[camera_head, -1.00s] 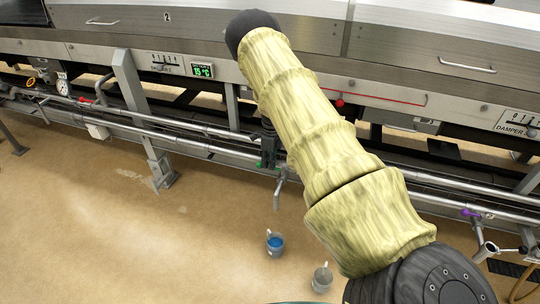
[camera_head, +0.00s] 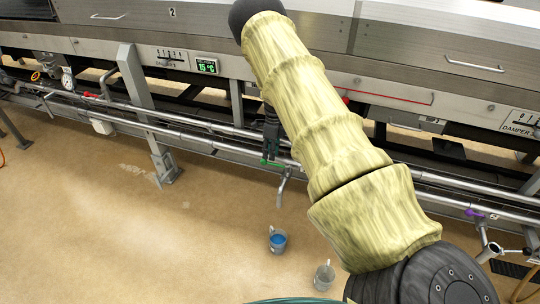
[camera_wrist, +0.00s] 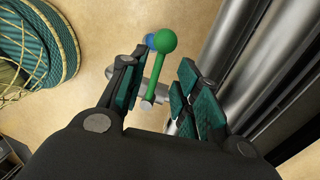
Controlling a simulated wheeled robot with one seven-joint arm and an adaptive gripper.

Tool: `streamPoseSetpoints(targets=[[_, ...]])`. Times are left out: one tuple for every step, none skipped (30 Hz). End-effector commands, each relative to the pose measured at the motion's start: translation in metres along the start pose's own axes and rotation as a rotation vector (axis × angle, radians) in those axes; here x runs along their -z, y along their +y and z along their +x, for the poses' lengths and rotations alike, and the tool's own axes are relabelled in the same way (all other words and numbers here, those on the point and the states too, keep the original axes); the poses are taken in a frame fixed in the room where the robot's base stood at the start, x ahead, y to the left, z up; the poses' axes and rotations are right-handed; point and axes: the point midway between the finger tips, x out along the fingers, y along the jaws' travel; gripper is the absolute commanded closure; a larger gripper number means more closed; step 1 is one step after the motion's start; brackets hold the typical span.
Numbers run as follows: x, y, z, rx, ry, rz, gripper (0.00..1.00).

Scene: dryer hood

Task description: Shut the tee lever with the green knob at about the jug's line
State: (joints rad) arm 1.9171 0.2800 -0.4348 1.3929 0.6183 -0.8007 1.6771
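The tee lever is a green bar (camera_wrist: 158,78) with a round green knob (camera_wrist: 167,41), seen in the wrist view between the fingers of my gripper (camera_wrist: 161,68). The fingers are apart, with a visible gap on the right side of the lever; the left finger is close to it, and I cannot tell whether they touch. In the head view the green lever (camera_head: 273,164) lies just under my gripper (camera_head: 270,140), by the lower pipe, above a downward spout (camera_head: 282,187). The jug with blue liquid (camera_head: 278,241) stands on the floor below.
A second, greyish jug (camera_head: 324,277) stands to the right of the blue one. Steel pipes (camera_head: 215,146) run along the machine, close beside my gripper. Another valve with a purple handle (camera_head: 476,213) is at the right. The floor on the left is open.

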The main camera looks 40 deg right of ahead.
Motion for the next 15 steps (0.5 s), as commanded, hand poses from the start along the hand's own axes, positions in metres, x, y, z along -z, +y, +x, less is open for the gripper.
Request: streamPoseSetpoints(targets=[[-0.002,0.0,-0.011,0.002,-0.002,-0.002,0.68],[-0.003,0.001,-0.017,0.002,-0.002,-0.002,0.68],[-0.004,0.001,-0.024,0.001,-0.002,-0.003,0.68],[-0.004,0.001,-0.03,0.002,-0.002,-0.004,0.68],[-0.005,0.001,-0.035,0.002,-0.001,-0.005,0.68],[-0.005,0.002,-0.042,0.003,-0.001,-0.005,0.68],[-0.007,0.002,-0.047,0.003,-0.001,-0.006,0.68],[-0.007,0.002,-0.052,0.002,-0.001,-0.006,0.68],[-0.008,0.003,-0.058,0.002,-0.001,-0.007,0.68],[-0.008,0.003,-0.062,0.002,-0.001,-0.007,0.68],[-0.009,0.003,-0.065,0.002,-0.001,-0.007,0.68],[-0.009,0.003,-0.07,0.003,-0.002,-0.007,0.68],[-0.01,0.003,-0.073,0.002,-0.002,-0.007,0.68],[-0.01,0.003,-0.076,0.002,-0.002,-0.008,0.68],[-0.01,0.003,-0.079,0.002,-0.001,-0.008,0.68]])
